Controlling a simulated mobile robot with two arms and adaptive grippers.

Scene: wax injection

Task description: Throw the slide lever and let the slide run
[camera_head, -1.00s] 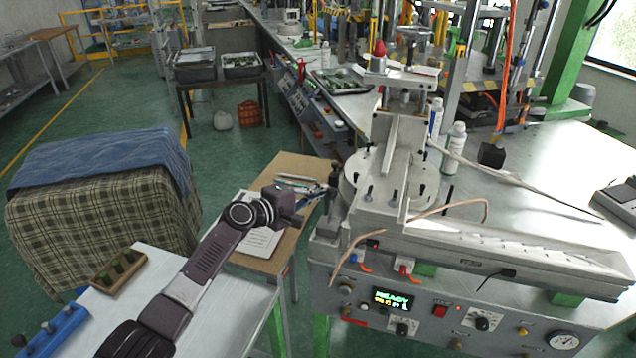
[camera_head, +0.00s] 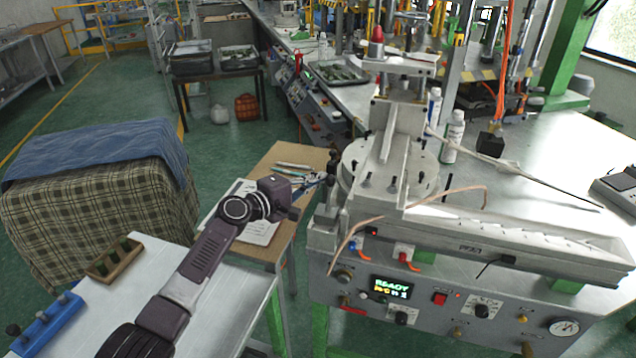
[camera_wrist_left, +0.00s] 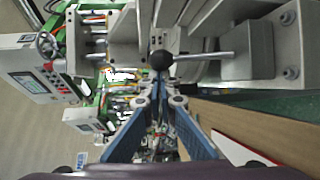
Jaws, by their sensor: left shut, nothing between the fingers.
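The wax injection machine (camera_head: 440,215) stands at the right with a round plate and a long pale slide body; its panel display (camera_head: 391,288) reads READY. In the left wrist view the slide lever shows as a black ball knob (camera_wrist_left: 161,61) on a metal rod (camera_wrist_left: 205,57), lying sideways just beyond my fingertips. In the head view dark parts (camera_head: 333,160) show at the machine's left edge, but the lever is not clear there. My left gripper (camera_head: 318,179), also in the wrist view (camera_wrist_left: 160,100), is shut and empty, pointing at the knob. My right gripper is not in view.
A small wooden table (camera_head: 283,158) with papers and tools lies under my left gripper. Bottles (camera_head: 453,136) stand behind the machine.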

